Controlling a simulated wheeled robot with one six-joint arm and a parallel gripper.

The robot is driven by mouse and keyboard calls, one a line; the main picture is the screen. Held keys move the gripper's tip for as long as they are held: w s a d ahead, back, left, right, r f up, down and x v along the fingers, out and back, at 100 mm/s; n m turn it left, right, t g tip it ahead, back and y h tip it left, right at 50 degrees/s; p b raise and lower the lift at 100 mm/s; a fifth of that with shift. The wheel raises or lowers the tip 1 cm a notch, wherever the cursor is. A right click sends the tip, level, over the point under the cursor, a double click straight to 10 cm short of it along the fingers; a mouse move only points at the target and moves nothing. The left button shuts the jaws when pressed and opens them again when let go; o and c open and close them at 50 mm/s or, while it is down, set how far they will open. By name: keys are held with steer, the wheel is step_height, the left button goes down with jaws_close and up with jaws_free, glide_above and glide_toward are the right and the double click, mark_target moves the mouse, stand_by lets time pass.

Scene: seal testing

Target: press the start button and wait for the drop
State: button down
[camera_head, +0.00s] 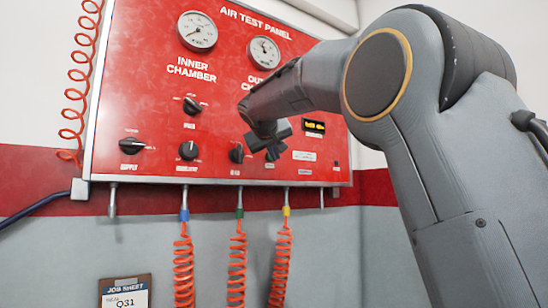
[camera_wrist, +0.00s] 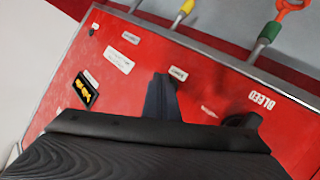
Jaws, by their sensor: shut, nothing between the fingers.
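The red air test panel (camera_head: 140,80) hangs on the wall and fills most of the wrist view (camera_wrist: 220,75). My gripper (camera_head: 273,154) is at its lower right part, between the bleed knob (camera_head: 237,153) and the small display (camera_head: 314,126). In the wrist view the narrow fingers (camera_wrist: 162,96) are together and empty, pointing at the panel just below a small white label (camera_wrist: 178,74). I cannot make out a start button; the fingers cover the panel there. Whether they touch it I cannot tell. The display shows yellow characters too small to read.
Two round gauges, inner (camera_head: 197,31) and outer (camera_head: 264,52), sit at the top. Several black knobs, including the supply knob (camera_head: 132,146), are left of my gripper. Coiled orange hoses (camera_head: 237,265) hang below. A job sheet (camera_head: 125,292) is on the wall at lower left.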

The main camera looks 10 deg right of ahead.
steer(key=shift+s, duration=0.1)
steer(key=s+b, duration=0.1)
steer(key=s+d+b, duration=0.1)
steer(key=s, duration=0.1)
steer(key=s+d+b, duration=0.1)
steer(key=s, duration=0.1)
steer(key=shift+s+d, duration=0.15)
steer(key=shift+s, duration=0.05)
stand_by(0.4)
stand_by(0.5)
steer(key=s+f+g+y, duration=0.1)
steer(key=s+f+g, duration=0.15)
steer(key=f, duration=0.95)
steer(key=s+f+g+y, duration=0.1)
steer(key=s+f+g, duration=0.15)
steer(key=f, duration=1.05)
steer(key=s+f+g+y, duration=0.1)
steer(key=s+f+g, duration=0.15)
steer(key=f, duration=0.95)
steer(key=s+f+m+g+y, duration=0.1)
steer(key=s+f+g, duration=0.4)
steer(key=s+f, duration=2.2)
steer(key=shift+s+f+y, duration=0.2)
steer(key=shift+s+y, duration=0.4)
steer(key=shift+s, duration=0.5)
steer(key=shift+g, duration=0.25)
